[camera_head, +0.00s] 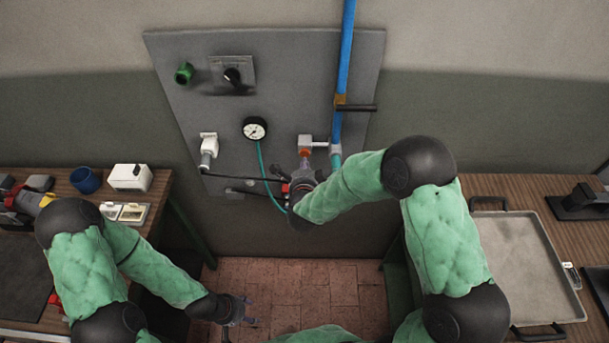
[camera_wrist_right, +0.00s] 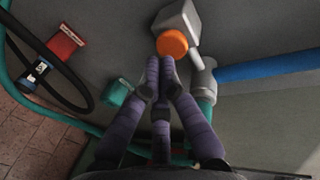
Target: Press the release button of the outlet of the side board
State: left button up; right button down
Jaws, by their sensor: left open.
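The outlet is a light grey block (camera_head: 306,141) on the side board (camera_head: 290,80), beside the blue pipe. Its round orange release button (camera_head: 304,152) faces out; in the right wrist view the button (camera_wrist_right: 172,43) sits below the grey block (camera_wrist_right: 180,18). My right gripper (camera_wrist_right: 163,68) has its purple fingers drawn together, with nothing between them. Their tips are right at the button's lower edge in that view; I cannot tell whether they touch it. In the head view my right gripper (camera_head: 305,170) is partly hidden by its wrist. My left gripper (camera_head: 246,311) is open and empty, low over the tiled floor.
A blue pipe (camera_head: 345,50) with a black-handled valve (camera_head: 355,107) runs down the board. A gauge (camera_head: 255,129), a teal hose (camera_head: 263,170) and a black cable lie left of the outlet. Wooden benches stand at both sides.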

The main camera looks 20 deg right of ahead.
jog(key=shift+w+d, duration=0.15)
jog(key=shift+w, duration=0.3)
jog(key=shift+w, duration=0.1)
